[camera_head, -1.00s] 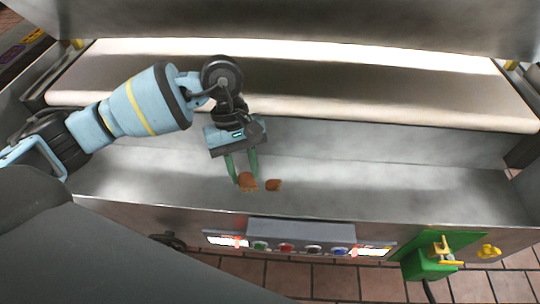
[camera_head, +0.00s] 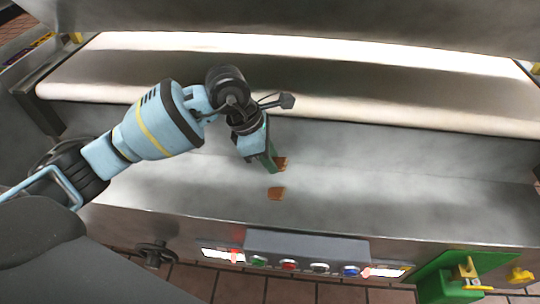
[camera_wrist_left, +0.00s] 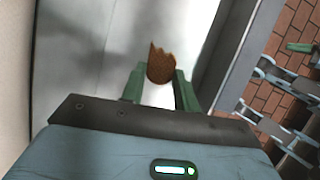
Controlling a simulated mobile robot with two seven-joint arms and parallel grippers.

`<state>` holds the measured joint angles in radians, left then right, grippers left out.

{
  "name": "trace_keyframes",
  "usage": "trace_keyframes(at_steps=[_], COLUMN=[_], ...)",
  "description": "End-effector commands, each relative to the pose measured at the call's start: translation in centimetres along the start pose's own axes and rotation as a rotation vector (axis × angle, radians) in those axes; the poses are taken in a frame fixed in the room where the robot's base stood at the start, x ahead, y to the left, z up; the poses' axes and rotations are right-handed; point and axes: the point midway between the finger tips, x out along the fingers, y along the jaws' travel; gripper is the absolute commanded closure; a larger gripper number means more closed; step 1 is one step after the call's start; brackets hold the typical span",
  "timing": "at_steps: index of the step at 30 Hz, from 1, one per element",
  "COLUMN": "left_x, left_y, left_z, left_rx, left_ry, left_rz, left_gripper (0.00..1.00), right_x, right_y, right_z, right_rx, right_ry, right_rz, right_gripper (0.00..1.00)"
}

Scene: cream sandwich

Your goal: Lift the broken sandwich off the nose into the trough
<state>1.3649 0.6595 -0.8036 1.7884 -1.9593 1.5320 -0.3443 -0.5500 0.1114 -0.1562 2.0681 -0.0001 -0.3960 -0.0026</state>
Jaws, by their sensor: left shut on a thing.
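My left gripper (camera_head: 273,157) is shut on a brown broken sandwich piece (camera_head: 281,163), held over the metal trough (camera_head: 400,196) in front of the belt. In the left wrist view the piece (camera_wrist_left: 160,66) sits between the green fingertips, with a jagged upper edge. My right gripper is not in view.
A button panel (camera_head: 305,248) with lit displays is on the front below the trough edge. A green box with a yellow switch (camera_head: 450,278) is at the lower right. The right part of the trough is clear. A metal hood (camera_head: 300,12) overhangs the belt.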

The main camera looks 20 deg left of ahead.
Motion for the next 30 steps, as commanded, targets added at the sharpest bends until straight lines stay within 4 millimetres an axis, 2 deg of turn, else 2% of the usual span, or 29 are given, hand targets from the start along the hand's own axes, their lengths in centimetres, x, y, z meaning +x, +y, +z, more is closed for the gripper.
trace_keyframes(at_steps=[8, 15, 21, 29, 30], left_x=[1.9, 4.4, 5.5, 5.5, 5.5], left_y=[-0.1, -0.1, -0.1, -0.1, -0.1], left_z=[-0.8, -1.8, -2.3, -2.3, -2.3], left_rx=[0.001, 0.001, 0.002, 0.003, 0.003], left_ry=[0.002, 0.002, 0.001, 0.0, 0.001], left_rz=[-0.003, -0.005, -0.003, -0.001, -0.001], left_gripper=[0.9, 0.9, 0.9, 0.9, 0.67], right_x=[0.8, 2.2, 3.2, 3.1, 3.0], right_y=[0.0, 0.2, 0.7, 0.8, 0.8], right_z=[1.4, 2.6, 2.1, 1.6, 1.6], right_rx=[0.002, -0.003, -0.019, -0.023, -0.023], right_ry=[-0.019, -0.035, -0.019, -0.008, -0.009], right_rz=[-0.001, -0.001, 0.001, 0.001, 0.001], right_gripper=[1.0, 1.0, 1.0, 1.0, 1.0])
